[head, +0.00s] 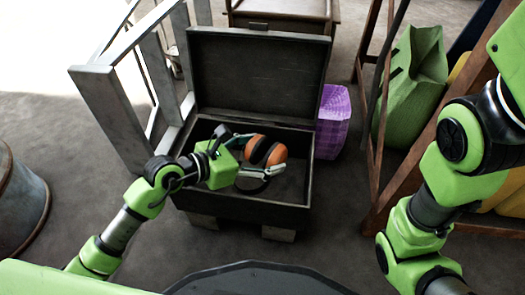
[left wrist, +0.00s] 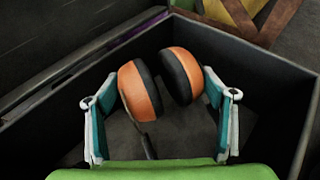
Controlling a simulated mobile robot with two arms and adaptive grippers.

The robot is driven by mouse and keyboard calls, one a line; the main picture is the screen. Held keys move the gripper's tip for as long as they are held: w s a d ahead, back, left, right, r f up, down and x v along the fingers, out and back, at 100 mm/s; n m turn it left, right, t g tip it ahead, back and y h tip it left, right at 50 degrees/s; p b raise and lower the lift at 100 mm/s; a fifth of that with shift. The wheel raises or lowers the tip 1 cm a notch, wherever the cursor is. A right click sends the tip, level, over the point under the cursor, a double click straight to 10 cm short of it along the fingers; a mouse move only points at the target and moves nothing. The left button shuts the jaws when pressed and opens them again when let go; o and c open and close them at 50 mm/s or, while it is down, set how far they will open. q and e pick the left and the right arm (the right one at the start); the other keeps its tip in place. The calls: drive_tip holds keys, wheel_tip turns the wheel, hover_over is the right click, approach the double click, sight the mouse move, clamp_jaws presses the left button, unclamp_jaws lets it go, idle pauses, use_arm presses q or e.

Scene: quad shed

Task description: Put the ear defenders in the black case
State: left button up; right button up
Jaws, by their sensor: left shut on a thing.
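The black case (head: 235,208) stands open in the middle of the head view, its lid (head: 258,75) raised at the back. My left gripper (head: 252,153) is over the case opening, shut on the ear defenders (head: 272,151), which have orange and black cups. In the left wrist view the orange-and-black cups (left wrist: 141,90) sit between the two fingers, with the case's dark walls (left wrist: 245,62) around them. The cups appear within the case's outline; whether they touch its floor I cannot tell. My right arm shows at the right, but its gripper is out of view.
A purple checked bundle (head: 333,122) stands right of the case. A grey metal frame (head: 112,115) is at its left, close to my left arm. A wooden rack (head: 378,195) with a green bag (head: 412,85) is at the right. A drum (head: 20,205) stands far left.

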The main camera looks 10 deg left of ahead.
use_arm(q)
drive_tip(key=shift+f, duration=0.35)
drive_tip(key=o, duration=1.1)
drive_tip(key=shift+o, duration=0.2)
drive_tip(key=shift+r, duration=0.35)
drive_tip(key=p+v, duration=0.6)
drive_tip(key=v, duration=0.6)
drive_tip(key=shift+r, duration=0.3)
